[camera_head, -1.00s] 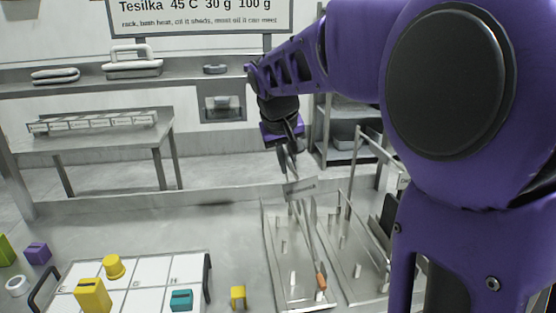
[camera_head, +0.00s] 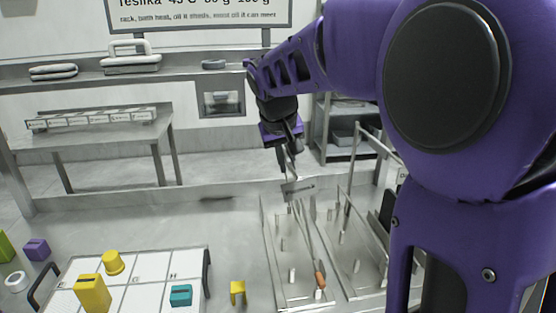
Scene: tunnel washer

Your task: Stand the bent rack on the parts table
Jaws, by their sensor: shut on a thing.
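My gripper (camera_head: 288,168) hangs pointing down, right of the picture's middle. Its fingers are close together at a small grey plate (camera_head: 299,190). Thin metal rods run down from this plate into a shallow metal tray with upright pegs (camera_head: 272,262); the plate seems to be the top of the bent rack, though the joint is too small to make out. I cannot tell whether the rack is lifted clear of the surface. A rod with an orange end (camera_head: 320,280) slants across the tray. The parts table cannot be told for certain; a metal table (camera_head: 160,140) stands at the back left.
A second pegged tray with a tall wire frame (camera_head: 357,160) stands to the right, partly behind my arm. A white gridded board (camera_head: 135,290) with yellow and teal blocks lies at front left. A yellow piece (camera_head: 238,292) is beside it. The grey surface behind the board is clear.

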